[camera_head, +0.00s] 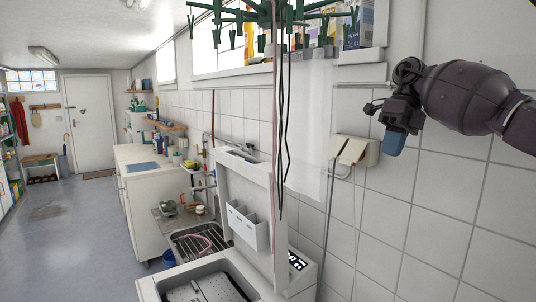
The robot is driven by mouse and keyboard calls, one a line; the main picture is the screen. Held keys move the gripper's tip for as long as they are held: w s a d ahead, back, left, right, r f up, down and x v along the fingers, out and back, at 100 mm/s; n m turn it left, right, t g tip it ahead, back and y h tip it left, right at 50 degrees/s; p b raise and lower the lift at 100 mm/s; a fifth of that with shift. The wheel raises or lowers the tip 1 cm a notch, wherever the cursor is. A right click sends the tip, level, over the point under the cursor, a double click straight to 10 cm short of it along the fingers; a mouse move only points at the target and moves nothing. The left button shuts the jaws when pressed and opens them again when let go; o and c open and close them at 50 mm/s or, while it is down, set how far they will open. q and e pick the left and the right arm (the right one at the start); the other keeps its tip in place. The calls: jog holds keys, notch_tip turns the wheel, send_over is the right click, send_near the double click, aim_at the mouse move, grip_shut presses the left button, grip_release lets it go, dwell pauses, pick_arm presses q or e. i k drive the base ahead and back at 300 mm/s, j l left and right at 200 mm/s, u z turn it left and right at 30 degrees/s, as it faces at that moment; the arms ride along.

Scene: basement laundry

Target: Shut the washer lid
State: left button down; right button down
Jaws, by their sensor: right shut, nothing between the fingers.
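The top-loading washer (150,289) stands at the bottom centre, partly cut off by the lower edge. Its white lid (232,187) stands upright and open, with a pale dispenser box (248,226) on its inner face. The drum opening (205,288) below is uncovered. A panel with a small display (298,262) sits behind the lid. My right gripper (393,146) is at the upper right, in front of the tiled wall. It is shut and empty, higher than the lid, to its right and apart from it. My left gripper is not in view.
A green peg hanger (272,14) hangs at the top, with dark cords dangling near the lid. A beige wall box (356,150) with a hose is between lid and gripper. A sink (197,243) and white counter (142,190) lie beyond the washer. The floor at left is clear.

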aim_at(243, 186)
jog(key=i+j, duration=0.9)
